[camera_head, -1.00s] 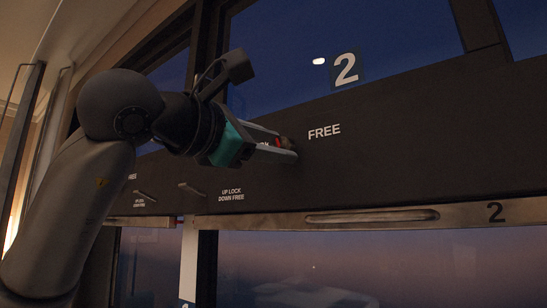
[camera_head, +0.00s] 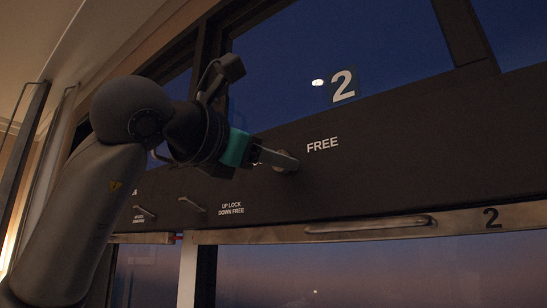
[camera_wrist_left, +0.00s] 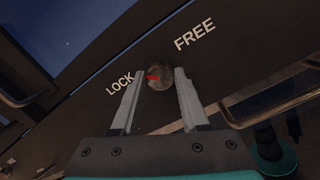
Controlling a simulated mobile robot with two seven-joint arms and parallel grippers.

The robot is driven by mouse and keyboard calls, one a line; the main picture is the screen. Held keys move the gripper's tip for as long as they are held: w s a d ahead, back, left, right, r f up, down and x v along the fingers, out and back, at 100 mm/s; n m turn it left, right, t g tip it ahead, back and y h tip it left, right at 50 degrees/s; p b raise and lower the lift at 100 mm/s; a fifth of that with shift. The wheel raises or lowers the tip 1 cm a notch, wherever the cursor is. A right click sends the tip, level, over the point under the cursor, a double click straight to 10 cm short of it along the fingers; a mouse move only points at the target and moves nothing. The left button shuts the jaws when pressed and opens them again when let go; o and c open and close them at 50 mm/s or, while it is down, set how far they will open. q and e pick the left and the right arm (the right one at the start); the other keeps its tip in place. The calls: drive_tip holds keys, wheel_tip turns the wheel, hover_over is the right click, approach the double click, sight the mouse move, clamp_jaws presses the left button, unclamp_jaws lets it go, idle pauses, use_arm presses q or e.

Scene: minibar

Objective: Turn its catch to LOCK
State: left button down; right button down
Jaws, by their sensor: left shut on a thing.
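The catch (camera_wrist_left: 160,74) is a round metallic knob with a red mark on the dark panel. In the left wrist view it sits between my fingertips, below and left of the word FREE and right of the word LOCK. Its red mark is on the side facing LOCK. My left gripper (camera_head: 285,162) is shut on the catch, with one finger on each side; it also shows in the left wrist view (camera_wrist_left: 159,80). In the head view the fingers hide most of the catch and the word LOCK.
A window numbered 2 (camera_head: 343,86) is above the panel. Below is a metal rail (camera_head: 460,218) with a long handle (camera_head: 370,228). Small levers (camera_head: 192,204) with an UP LOCK, DOWN FREE label lie left on the panel. The panel right of FREE is clear.

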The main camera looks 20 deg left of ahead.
use_arm(q)
drive_tip(key=shift+c, duration=2)
unclamp_jaws()
drive_tip(key=b+v, duration=0.3)
drive_tip(key=v, duration=1.2)
